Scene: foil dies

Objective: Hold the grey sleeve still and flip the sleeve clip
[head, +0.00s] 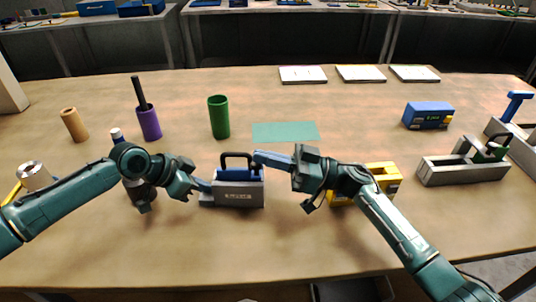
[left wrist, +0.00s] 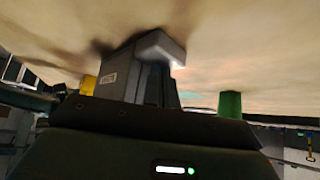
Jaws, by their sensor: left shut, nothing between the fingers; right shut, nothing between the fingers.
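The grey sleeve (head: 238,195), a block with a pale label on its front, stands on the table in the middle of the head view. A dark looped handle, which looks like the clip (head: 237,155), rises from its top, and blue shows at its upper edge. My left gripper (head: 203,186) is shut and empty at the sleeve's left end; I cannot tell whether it touches. My right gripper (head: 262,158) is shut and empty, its tip beside the handle at the sleeve's upper right. The left wrist view shows the sleeve (left wrist: 122,75) close up; my wrist hides part of it.
A yellow holder (head: 385,175) stands partly behind my right arm. A green cylinder (head: 219,118) and a purple cup (head: 149,123) stand behind the sleeve. A flat green mat (head: 285,132) lies behind it. A grey tray (head: 463,170) is at the right. The table front is clear.

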